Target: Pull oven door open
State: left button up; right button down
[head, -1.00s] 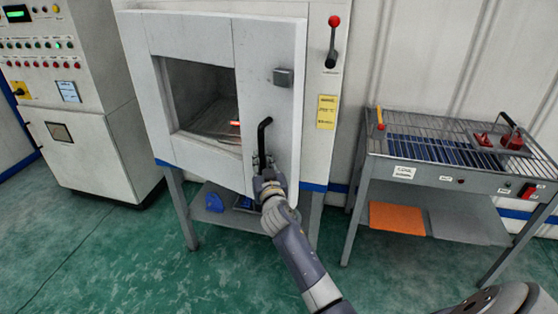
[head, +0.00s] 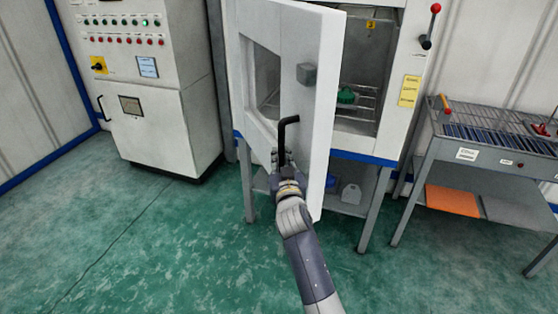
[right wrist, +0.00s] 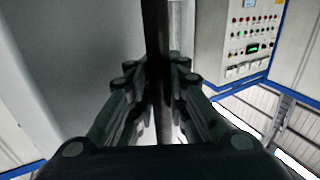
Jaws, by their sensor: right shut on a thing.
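The white oven door (head: 310,75) stands partly open in the head view, swung out from the oven body (head: 412,70). Its black handle (head: 283,130) is on the door's outer face. My right gripper (head: 281,163) is shut on the lower part of the handle. In the right wrist view the dark handle bar (right wrist: 157,50) runs between the fingers of my right gripper (right wrist: 160,90). Inside the oven a green item (head: 347,95) sits on a wire rack. My left gripper is not in view.
A control cabinet (head: 150,110) stands to the left, with green floor (head: 150,240) clear in front. A grill-topped table (head: 480,150) stands at the right, an orange sheet (head: 452,200) on its lower shelf.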

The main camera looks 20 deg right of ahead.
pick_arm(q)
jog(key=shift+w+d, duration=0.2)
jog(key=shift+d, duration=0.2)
pick_arm(e)
jog(key=shift+a+f, duration=0.35)
jog(key=shift+a, duration=0.15)
jog(key=shift+d, duration=0.1)
